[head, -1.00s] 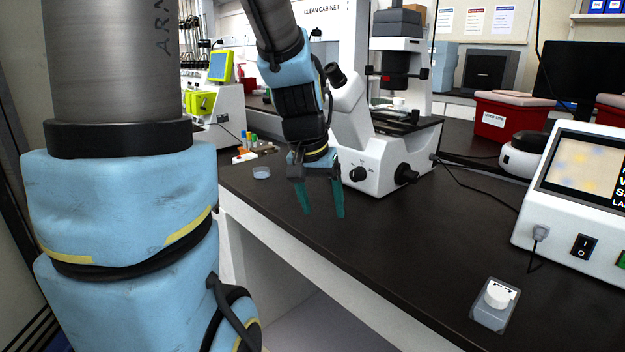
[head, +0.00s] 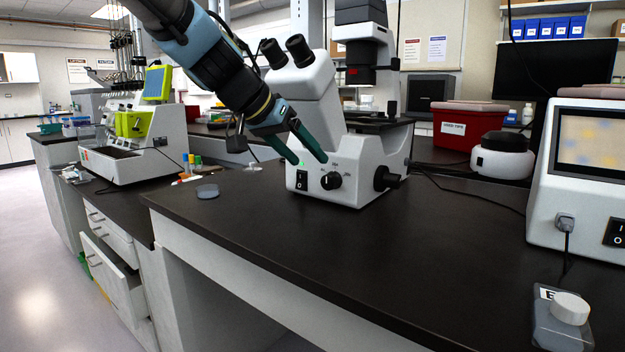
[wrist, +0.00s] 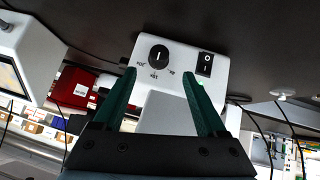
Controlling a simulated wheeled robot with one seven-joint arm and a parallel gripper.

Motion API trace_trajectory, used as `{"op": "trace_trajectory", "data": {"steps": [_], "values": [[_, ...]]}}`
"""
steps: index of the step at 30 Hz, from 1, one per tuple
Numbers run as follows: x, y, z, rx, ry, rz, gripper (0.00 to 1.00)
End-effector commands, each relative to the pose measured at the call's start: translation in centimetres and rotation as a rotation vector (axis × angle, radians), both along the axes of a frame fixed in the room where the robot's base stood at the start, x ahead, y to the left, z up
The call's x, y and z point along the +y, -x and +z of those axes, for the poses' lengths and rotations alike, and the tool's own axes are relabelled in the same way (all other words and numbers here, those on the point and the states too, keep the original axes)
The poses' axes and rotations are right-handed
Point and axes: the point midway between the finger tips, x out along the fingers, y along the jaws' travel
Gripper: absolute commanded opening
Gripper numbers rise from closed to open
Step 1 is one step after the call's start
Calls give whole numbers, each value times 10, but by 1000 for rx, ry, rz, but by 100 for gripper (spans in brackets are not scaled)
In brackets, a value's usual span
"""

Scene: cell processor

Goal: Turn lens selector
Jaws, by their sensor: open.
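The white microscope (head: 345,150) stands on the black bench. Its lens selector (head: 331,181) is a round black knob with a white pointer line and small marks around it, on the lower front face. My gripper (head: 309,160) is open, with two green fingers slanting down toward that face. In the wrist view, the selector (wrist: 158,57) appears upside down, between and just beyond the fingertips (wrist: 158,73). The pointer line looks about vertical there. Nothing is between the fingers, and they appear apart from the knob.
A black power switch (head: 302,180) sits left of the selector, and a larger black side knob (head: 385,179) is to its right. A device with a screen (head: 580,175) stands right.

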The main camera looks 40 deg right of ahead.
Motion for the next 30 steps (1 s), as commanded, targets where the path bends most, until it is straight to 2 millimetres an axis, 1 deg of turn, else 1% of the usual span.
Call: {"op": "trace_trajectory", "data": {"steps": [1,6,12,18,26,30], "values": [[-7,1,-7,6,-3,-3,74],[-31,-1,-30,5,-3,-2,74],[-51,-3,-50,4,-2,0,74],[-59,-4,-58,0,-1,1,74],[-59,-4,-58,0,-1,1,74],[-59,-4,-58,0,-1,1,58]]}}
